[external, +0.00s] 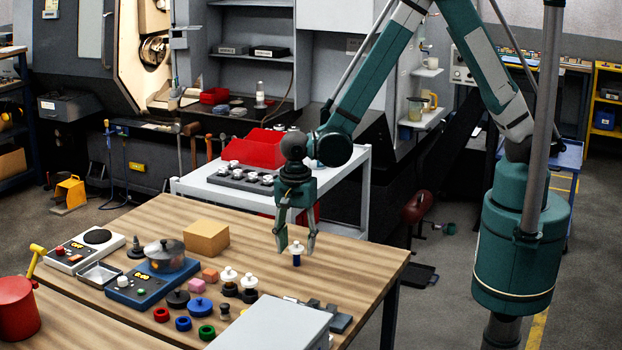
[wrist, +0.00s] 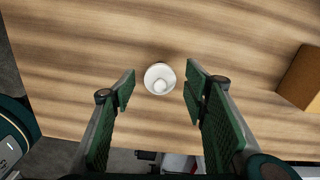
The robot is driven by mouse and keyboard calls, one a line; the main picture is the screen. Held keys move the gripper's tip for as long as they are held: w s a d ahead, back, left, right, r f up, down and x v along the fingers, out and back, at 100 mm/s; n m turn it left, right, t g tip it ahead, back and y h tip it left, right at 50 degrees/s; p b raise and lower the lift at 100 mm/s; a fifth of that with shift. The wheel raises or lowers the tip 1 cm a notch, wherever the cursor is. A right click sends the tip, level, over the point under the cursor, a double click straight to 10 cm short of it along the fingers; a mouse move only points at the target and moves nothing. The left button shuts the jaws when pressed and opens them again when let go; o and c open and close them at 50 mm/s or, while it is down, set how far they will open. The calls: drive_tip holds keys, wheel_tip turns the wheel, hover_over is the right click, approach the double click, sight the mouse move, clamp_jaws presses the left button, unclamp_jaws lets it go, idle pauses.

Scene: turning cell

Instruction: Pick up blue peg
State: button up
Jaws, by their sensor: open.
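The blue peg (external: 296,259) stands upright on the wooden table (external: 345,262) near its far right part. It has a white knobbed top and a short blue body. In the wrist view only its round white top (wrist: 160,78) shows; the body is hidden below. My gripper (external: 296,241) points down over the peg and is open. In the wrist view my gripper (wrist: 160,87) has one green-padded finger on each side of the white top, with a visible gap on both sides. Nothing is held.
A grey case (external: 268,325) is at the front. The table around the peg is clear.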

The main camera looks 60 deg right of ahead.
drive_tip(key=c, duration=1.1)
drive_tip(key=shift+r, duration=0.1)
drive_tip(key=shift+r+b, duration=0.3)
drive_tip(key=shift+r, duration=4.6)
